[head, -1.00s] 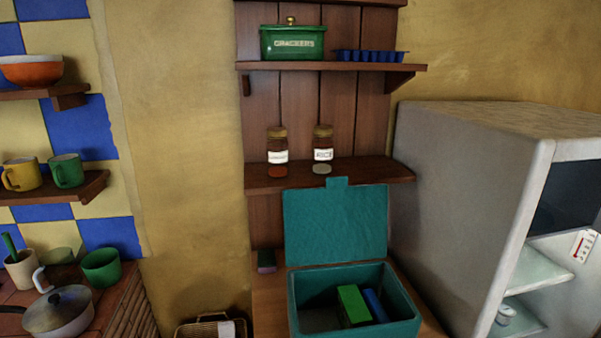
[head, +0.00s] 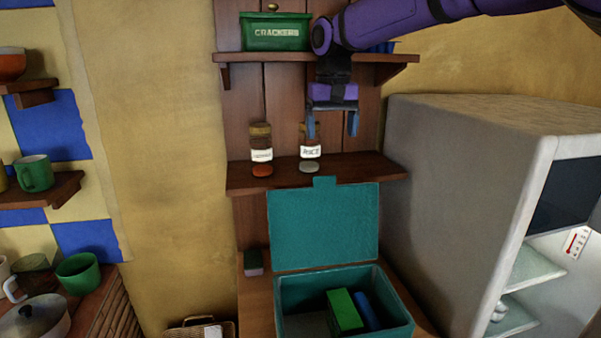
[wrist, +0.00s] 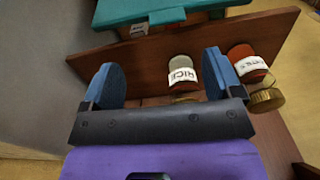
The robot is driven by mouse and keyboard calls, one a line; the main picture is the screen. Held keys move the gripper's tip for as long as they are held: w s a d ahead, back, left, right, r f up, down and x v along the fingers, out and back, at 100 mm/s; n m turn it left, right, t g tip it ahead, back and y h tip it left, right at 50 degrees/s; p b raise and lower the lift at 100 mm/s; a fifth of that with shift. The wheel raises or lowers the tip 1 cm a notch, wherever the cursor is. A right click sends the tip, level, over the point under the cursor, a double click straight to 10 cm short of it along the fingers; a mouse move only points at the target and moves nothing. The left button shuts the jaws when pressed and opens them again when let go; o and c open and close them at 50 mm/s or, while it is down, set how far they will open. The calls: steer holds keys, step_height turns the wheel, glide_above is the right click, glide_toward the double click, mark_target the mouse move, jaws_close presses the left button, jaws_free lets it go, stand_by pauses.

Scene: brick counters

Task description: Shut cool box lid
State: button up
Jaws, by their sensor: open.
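The teal cool box (head: 290,300) stands on a wooden counter, its lid (head: 325,228) raised upright at the back. A green block (head: 344,310) and a blue block (head: 367,311) are inside. My gripper (head: 332,130) is open and empty, pointing down in front of the shelves, above and behind the lid in the head view. In the wrist view, my gripper (wrist: 160,82) has its two blue fingers apart, and the teal lid (wrist: 150,12) shows at the top edge, apart from them.
A rice jar (head: 310,150) and another jar (head: 261,150) stand on the lower shelf (head: 350,172), close to my gripper. A green crackers tin (head: 276,32) is on the upper shelf. A grey open fridge (head: 460,180) stands at right. A small dark block (head: 253,262) lies left of the lid.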

steer(key=f, duration=0.7)
steer(key=a+f, duration=0.1)
steer(key=f, duration=0.3)
steer(key=shift+w, duration=0.15)
steer(key=shift+c, duration=0.2)
